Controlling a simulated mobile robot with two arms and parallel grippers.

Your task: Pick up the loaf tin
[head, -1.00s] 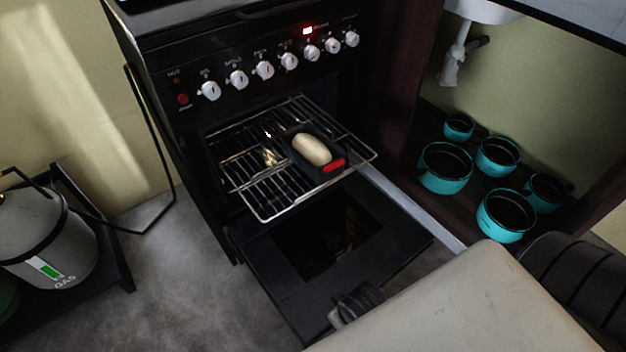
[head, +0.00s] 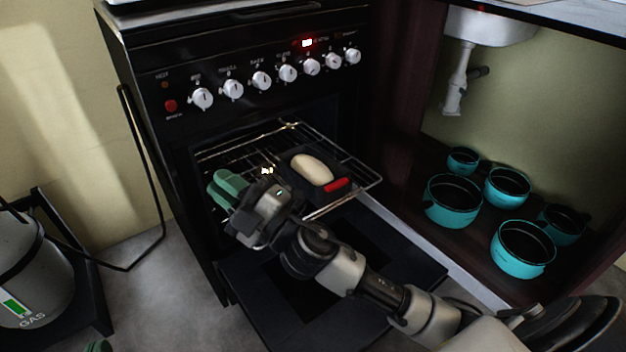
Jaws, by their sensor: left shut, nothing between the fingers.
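The loaf tin (head: 335,194) is a dark tin with a red patch on its near right end, resting on the pulled-out oven rack. A pale loaf (head: 311,169) lies in it. My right gripper (head: 225,189), with green fingers, is over the left part of the rack, left of the tin and apart from it. Its two fingers lie close together in this view, and whether there is a gap between them is unclear. My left gripper (head: 98,346) shows only as a green tip at the bottom left edge, shut and empty, far from the tin.
The oven rack (head: 357,165) sticks out of the black oven above its lowered door (head: 402,262). Several teal pots (head: 453,207) stand in the cupboard at right. A gas cylinder (head: 32,265) stands at left. Grey floor is clear between cylinder and oven.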

